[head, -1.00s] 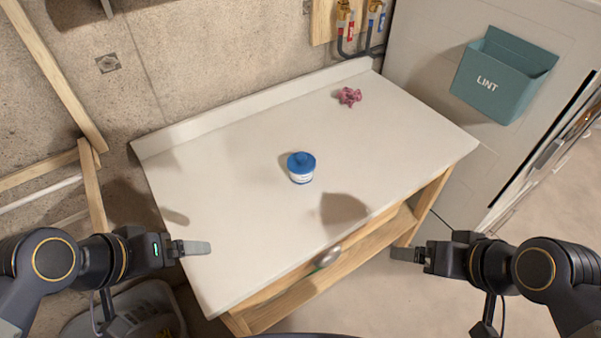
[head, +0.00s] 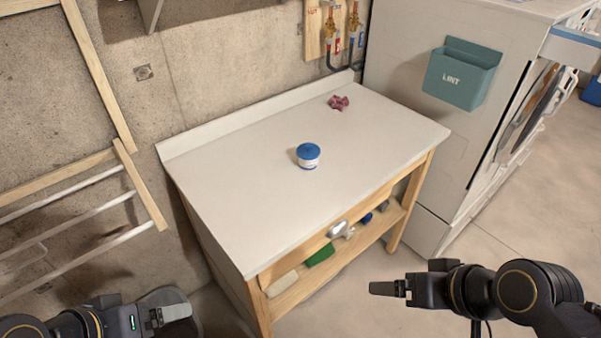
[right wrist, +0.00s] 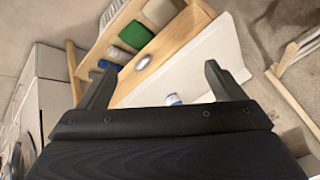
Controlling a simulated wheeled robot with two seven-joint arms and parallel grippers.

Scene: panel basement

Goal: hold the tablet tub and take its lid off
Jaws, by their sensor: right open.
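The tablet tub (head: 308,162) is small and white and stands upright on the white worktop (head: 260,190). Its blue lid (head: 308,151) is on top. The tub also shows in the right wrist view (right wrist: 173,99), small, between my fingers. My right gripper (head: 372,288) is open and empty, in front of the table and to its right, well apart from the tub. It also shows in the right wrist view (right wrist: 158,85). My left gripper (head: 176,312) is at the lower left, beside the table and lower than the worktop; whether its fingers are apart cannot be made out.
A pink valve-like object (head: 338,103) lies at the worktop's back. A teal LINT bin (head: 463,74) hangs on the white appliance at right. The lower shelf (head: 290,287) holds several items, including a green one (head: 320,255). Wooden framing (head: 100,75) leans at left. The worktop around the tub is clear.

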